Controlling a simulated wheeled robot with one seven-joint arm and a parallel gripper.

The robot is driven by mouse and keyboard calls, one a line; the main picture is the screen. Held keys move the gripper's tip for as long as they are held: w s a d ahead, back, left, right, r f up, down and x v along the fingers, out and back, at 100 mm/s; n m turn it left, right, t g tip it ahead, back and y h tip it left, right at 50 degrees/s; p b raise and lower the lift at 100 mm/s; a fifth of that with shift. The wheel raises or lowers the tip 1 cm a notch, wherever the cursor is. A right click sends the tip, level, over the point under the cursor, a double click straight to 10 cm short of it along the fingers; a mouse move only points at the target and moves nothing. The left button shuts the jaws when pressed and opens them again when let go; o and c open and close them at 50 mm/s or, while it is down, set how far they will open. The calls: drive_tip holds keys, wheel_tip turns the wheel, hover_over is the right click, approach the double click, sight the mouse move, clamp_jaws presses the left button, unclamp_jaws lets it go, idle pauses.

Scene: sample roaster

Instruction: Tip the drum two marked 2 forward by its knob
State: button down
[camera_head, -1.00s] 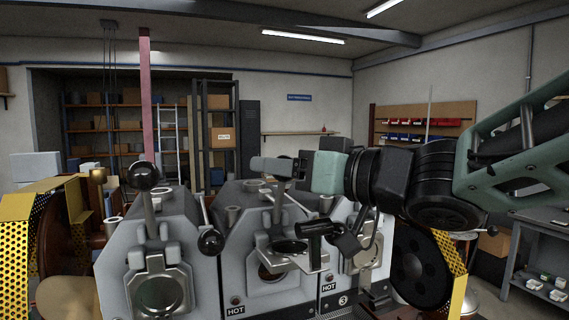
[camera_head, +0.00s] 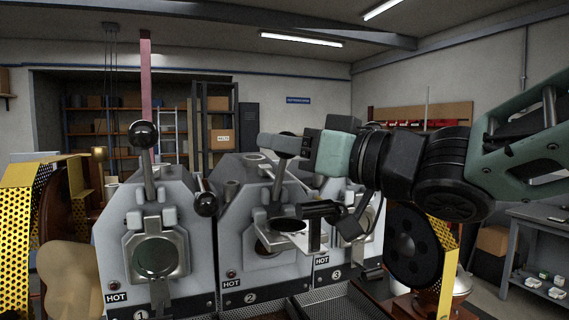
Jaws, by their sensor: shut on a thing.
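Drum two (camera_head: 233,262) is the middle grey housing, with a "2" plate low on its front. A lever (camera_head: 277,187) rises from its top front, close to upright. My gripper (camera_head: 287,145) comes in from the right at the lever's top and is shut on the dark knob (camera_head: 287,141). The fingers hide most of the knob. Below the lever is a round front opening (camera_head: 268,245), partly covered by a metal bracket with a black cylindrical handle (camera_head: 320,209).
Drum one (camera_head: 110,235) stands left with its own black knob (camera_head: 143,133); another black ball knob (camera_head: 207,204) lies between them. Drum three (camera_head: 330,250) is right, partly behind my wrist. A black wheel (camera_head: 415,250) and yellow mesh guard (camera_head: 445,260) stand farther right. Mesh trays (camera_head: 330,298) lie in front.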

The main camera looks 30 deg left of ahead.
sight(315, 212)
drive_tip(key=s+d+f+n+y+b, duration=0.1)
drive_tip(key=s+d+f+b, duration=0.1)
drive_tip(key=b, duration=0.3)
drive_tip(key=s+d+f+n+y+b, duration=0.1)
drive_tip(key=s+d+f+b, duration=0.1)
drive_tip(key=b, duration=0.4)
drive_tip(key=s+d+f+n+y+b, duration=0.1)
drive_tip(key=s+d+f+b, duration=0.1)
drive_tip(key=b, duration=0.4)
drive_tip(key=shift+s+d+f+g+y, duration=0.2)
drive_tip(key=shift+d+f+g+y, duration=0.25)
drive_tip(key=shift+d, duration=0.3)
drive_tip(key=shift+s+f+b, duration=0.1)
drive_tip(key=shift+b, duration=0.3)
drive_tip(key=shift+f, duration=0.15)
drive_tip(key=c, duration=1)
unclamp_jaws()
drive_tip(key=shift+s+d, duration=0.1)
drive_tip(key=shift+o, duration=0.2)
drive_tip(key=shift+d, duration=0.1)
drive_tip(key=b+v, duration=0.3)
drive_tip(key=v, duration=1.4)
drive_tip(key=shift+d, duration=0.15)
